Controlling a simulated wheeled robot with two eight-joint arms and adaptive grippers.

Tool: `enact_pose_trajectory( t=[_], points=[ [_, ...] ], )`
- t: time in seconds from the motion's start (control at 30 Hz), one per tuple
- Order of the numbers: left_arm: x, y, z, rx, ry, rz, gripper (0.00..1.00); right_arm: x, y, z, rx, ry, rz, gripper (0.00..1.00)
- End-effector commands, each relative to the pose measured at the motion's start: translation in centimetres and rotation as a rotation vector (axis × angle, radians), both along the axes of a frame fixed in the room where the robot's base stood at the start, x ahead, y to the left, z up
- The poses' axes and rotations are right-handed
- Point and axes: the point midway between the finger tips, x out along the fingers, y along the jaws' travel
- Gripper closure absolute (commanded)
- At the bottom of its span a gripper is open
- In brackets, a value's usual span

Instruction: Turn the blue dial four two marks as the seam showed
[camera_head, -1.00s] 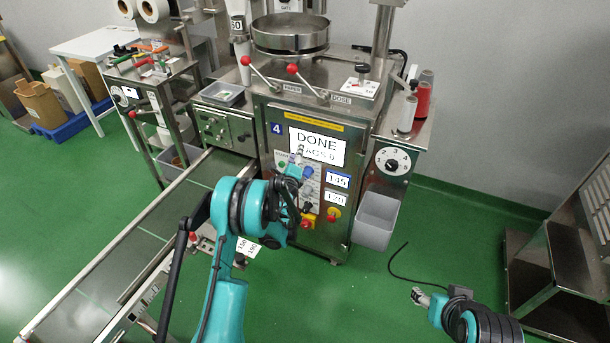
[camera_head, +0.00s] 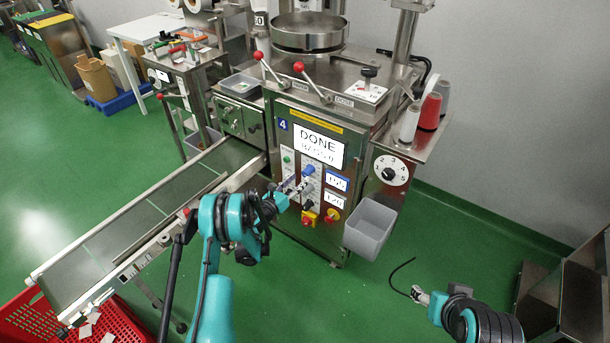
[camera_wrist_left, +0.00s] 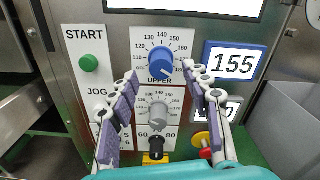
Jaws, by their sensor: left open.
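The blue dial (camera_wrist_left: 161,60), marked UPPER, sits on the white scale plate of the machine's front panel; it also shows in the head view (camera_head: 309,170). The upper readout (camera_wrist_left: 232,64) beside it shows 155. My left gripper (camera_wrist_left: 160,76) is open and empty, its two fingers spread at either side of the lower part of the blue dial and the grey dial (camera_wrist_left: 158,116) below. The dial appears free between the fingertips. In the head view my left gripper (camera_head: 291,186) is just left of and below the blue dial.
The screen (camera_head: 318,149) reads DONE. A green START button (camera_wrist_left: 89,63) is left of the blue dial, and a red-and-yellow switch (camera_head: 309,217) is below. A grey bin (camera_head: 370,226) hangs at the machine's right. A conveyor (camera_head: 135,215) runs at the left. Green floor is free in front.

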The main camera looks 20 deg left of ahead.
Motion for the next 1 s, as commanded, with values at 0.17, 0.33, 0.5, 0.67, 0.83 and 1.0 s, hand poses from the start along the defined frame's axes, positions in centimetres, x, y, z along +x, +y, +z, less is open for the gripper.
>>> enact_pose_trajectory(
  t=[0.17, 0.33, 0.5, 0.67, 0.83, 1.0],
  points=[
    [2.9, -1.1, -0.2, -0.001, 0.0, -0.001, 0.52, 0.0, 0.0, -1.2, 0.0, 0.0, 0.0, 0.44],
    [4.5, -1.7, -0.1, -0.002, 0.001, 0.0, 0.52, 0.0, 0.0, -1.6, 0.0, 0.0, 0.0, 0.44],
    [5.0, -1.8, 0.0, -0.002, 0.001, 0.001, 0.52, 0.0, 0.0, -1.7, 0.0, 0.0, 0.0, 0.44],
    [5.0, -1.8, 0.0, -0.002, 0.001, 0.002, 0.52, 0.0, 0.0, -1.7, 0.0, 0.0, 0.0, 0.44],
    [4.9, -1.8, 0.0, -0.002, 0.0, 0.002, 0.97, 0.0, 0.0, -1.7, 0.0, 0.0, 0.0, 0.44],
    [4.9, -1.8, 0.0, -0.003, 0.001, 0.002, 1.0, 0.0, 0.0, -1.7, 0.0, 0.0, 0.0, 0.44]
  ],
)
